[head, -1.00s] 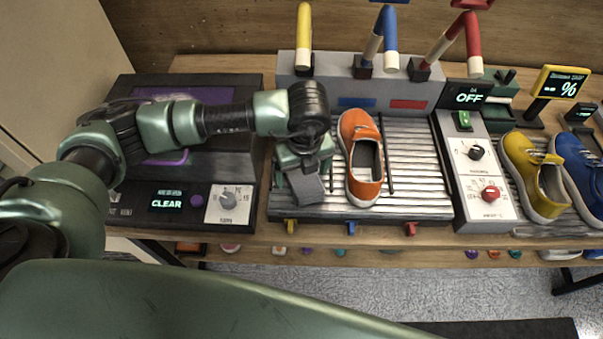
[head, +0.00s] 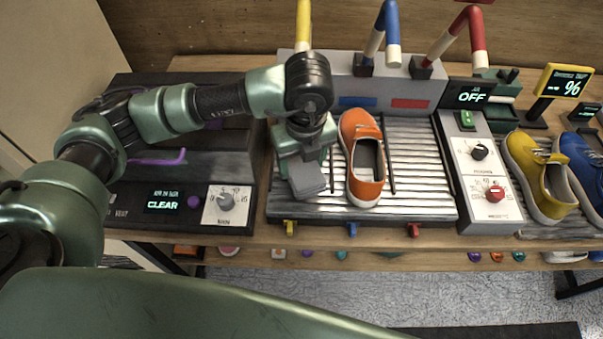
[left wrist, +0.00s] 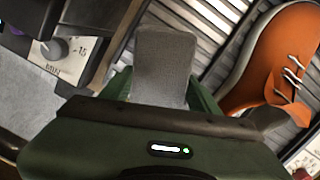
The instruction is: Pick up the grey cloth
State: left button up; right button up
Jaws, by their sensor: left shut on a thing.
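The grey cloth (head: 306,180) is a small flat grey piece at the left end of the slatted rack. It also shows in the left wrist view (left wrist: 164,62), sticking out from between my fingers. My left gripper (head: 303,160) points down over the rack and is shut on the cloth. Its upper part is hidden by the gripper. In the head view I cannot tell whether the cloth still touches the slats. My right gripper is not in view.
An orange shoe (head: 367,184) stands on the slatted rack (head: 416,190) just right of my left gripper. A dark machine with a dial (head: 226,200) stands to the left. A control panel (head: 482,170) and yellow (head: 532,180) and blue shoes are to the right.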

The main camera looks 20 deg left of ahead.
pick_arm(q)
jog(key=shift+s+d+r+b, duration=0.1)
jog(key=shift+s+r+b, duration=0.15)
jog(key=shift+r, duration=0.35)
jog(key=shift+s+d+r+b, duration=0.1)
jog(key=shift+r+b, duration=0.15)
jog(key=shift+r, duration=0.35)
jog(key=s+d+b, duration=0.1)
jog(key=s+d, duration=0.1)
jog(key=s, duration=0.7)
jog(key=s+d+b, duration=0.2)
jog(key=s+d, duration=0.1)
jog(key=s, duration=0.6)
jog(key=shift+s+r, duration=0.1)
